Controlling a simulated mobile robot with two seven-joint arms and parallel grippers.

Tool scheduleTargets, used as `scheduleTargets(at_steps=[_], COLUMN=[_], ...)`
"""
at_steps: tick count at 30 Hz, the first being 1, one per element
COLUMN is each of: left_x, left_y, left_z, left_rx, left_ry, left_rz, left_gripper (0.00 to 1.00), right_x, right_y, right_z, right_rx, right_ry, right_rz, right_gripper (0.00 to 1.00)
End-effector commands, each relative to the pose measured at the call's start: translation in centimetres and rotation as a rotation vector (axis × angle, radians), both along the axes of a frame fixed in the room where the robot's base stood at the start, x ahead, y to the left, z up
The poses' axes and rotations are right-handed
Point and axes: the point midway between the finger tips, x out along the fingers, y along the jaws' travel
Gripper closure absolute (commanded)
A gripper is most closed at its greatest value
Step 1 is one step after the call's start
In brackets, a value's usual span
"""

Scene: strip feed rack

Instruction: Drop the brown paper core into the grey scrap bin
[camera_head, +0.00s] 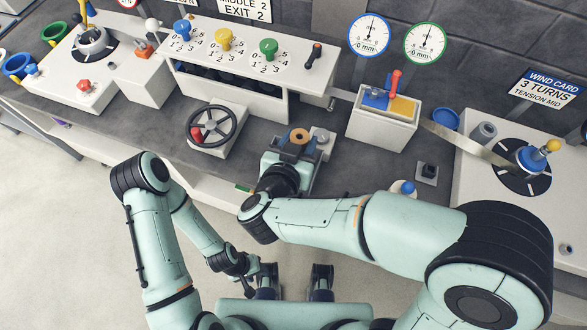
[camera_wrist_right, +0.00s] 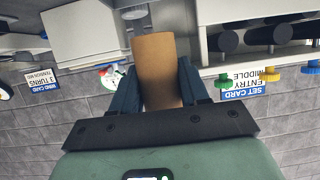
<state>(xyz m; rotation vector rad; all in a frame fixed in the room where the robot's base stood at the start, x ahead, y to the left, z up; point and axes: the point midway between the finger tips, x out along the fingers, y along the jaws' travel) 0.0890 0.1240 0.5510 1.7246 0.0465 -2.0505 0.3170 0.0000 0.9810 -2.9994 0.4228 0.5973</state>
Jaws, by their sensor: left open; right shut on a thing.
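My right gripper (camera_head: 297,147) is shut on the brown paper core (camera_head: 299,135), above the front part of the grey bench near its middle. In the right wrist view the core (camera_wrist_right: 157,68) is a plain brown tube between the two dark fingers of this gripper (camera_wrist_right: 160,85). My left gripper (camera_head: 250,268) is open and empty, low in front of the bench and well away from the core. I cannot clearly identify the grey scrap bin. A small grey cylinder (camera_head: 483,133) stands at the right, and I cannot tell whether it is hollow.
A black handwheel (camera_head: 213,127) is just left of the held core. A white box with a red lever (camera_head: 395,80) stands behind right, and a blue round container (camera_head: 445,119) beyond it. A spool with a blue hub (camera_head: 528,160) sits at the far right. Knobs line the raised panel behind.

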Motion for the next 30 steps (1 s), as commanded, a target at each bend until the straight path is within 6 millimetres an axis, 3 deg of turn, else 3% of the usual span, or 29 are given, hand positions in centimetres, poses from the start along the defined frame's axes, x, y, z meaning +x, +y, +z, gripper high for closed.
scheduleTargets(at_steps=[1, 6, 16, 17, 19, 30], left_x=[-0.3, -0.1, 0.0, 0.0, 0.0, 0.0], left_y=[0.0, 0.0, 0.0, 0.0, 0.0, 0.0], left_z=[-1.2, -2.6, -2.7, -2.7, -2.7, -2.6], left_rx=[0.0, 0.002, 0.003, 0.003, 0.003, 0.003], left_ry=[0.004, -0.009, -0.014, -0.014, -0.014, -0.014], left_rz=[0.0, 0.004, 0.005, 0.005, 0.005, 0.005], left_gripper=[0.51, 0.51, 0.51, 0.51, 0.51, 0.51], right_x=[0.0, 0.0, 0.0, 0.0, 0.0, -0.4], right_y=[0.0, 0.1, 0.0, 0.0, 0.0, 0.2], right_z=[-1.0, -2.2, -2.2, -2.2, -2.2, -2.0], right_rx=[0.002, 0.002, 0.001, 0.0, 0.0, 0.001], right_ry=[0.001, 0.0, -0.001, -0.001, -0.001, 0.0], right_rz=[0.001, 0.001, 0.001, 0.001, 0.001, 0.003], right_gripper=[0.85, 0.85, 0.85, 0.46, 0.26, 0.26])
